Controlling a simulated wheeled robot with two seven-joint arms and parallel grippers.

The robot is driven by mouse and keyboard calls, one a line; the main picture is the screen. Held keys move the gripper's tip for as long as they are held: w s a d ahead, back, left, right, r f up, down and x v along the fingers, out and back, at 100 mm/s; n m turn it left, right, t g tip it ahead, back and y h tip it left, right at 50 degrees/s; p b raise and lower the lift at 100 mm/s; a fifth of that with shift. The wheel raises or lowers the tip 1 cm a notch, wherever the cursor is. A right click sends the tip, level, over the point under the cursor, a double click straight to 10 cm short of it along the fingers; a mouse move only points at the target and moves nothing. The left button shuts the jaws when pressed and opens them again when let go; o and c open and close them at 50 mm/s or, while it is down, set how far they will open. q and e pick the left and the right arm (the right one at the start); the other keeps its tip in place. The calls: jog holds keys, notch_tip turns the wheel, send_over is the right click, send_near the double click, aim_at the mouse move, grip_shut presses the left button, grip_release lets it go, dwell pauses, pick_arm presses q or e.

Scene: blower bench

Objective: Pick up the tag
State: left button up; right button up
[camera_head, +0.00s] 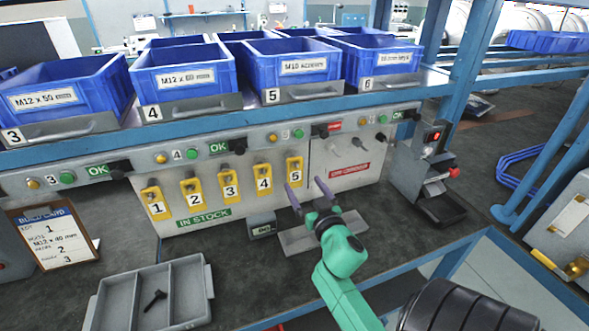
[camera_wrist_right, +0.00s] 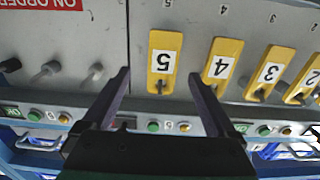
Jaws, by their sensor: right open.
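Several yellow numbered tags hang in a row on the grey panel above the green "IN STOCK" label (camera_head: 204,217): tag 1 (camera_head: 156,208), tag 2 (camera_head: 193,196), tag 3 (camera_head: 229,184), tag 4 (camera_head: 263,179) and tag 5 (camera_head: 294,173). My right gripper (camera_head: 305,188) is open and empty in front of the panel, close to tag 5. In the right wrist view, tag 5 (camera_wrist_right: 164,62) appears upside down between and beyond the open fingers (camera_wrist_right: 157,76). Tag 4 (camera_wrist_right: 222,64) is beside the right-hand finger. My left gripper is not in view.
A red label (camera_head: 349,170) and bare pegs (camera_wrist_right: 47,72) are beside tag 5. Blue bins (camera_head: 292,66) stand on the shelf above. A grey tray (camera_head: 150,290) with a black bolt (camera_head: 155,299) and a build card (camera_head: 54,236) are at left.

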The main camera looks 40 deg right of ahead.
aim_at(296, 175)
jog(key=x, duration=0.3)
jog(key=p+x, duration=0.1)
jog(key=x, duration=0.2)
jog(key=shift+w+a, duration=0.1)
jog(key=shift+w, duration=0.2)
jog(key=shift+w+f, duration=0.1)
jog(key=shift+f, duration=0.05)
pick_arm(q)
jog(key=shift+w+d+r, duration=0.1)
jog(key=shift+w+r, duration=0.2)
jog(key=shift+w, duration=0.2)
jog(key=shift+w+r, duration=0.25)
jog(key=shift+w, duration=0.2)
pick_arm(e)
jog(key=c, duration=1.4)
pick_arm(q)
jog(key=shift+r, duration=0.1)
pick_arm(e)
jog(key=shift+r, duration=0.2)
jog(key=shift+c, duration=0.2)
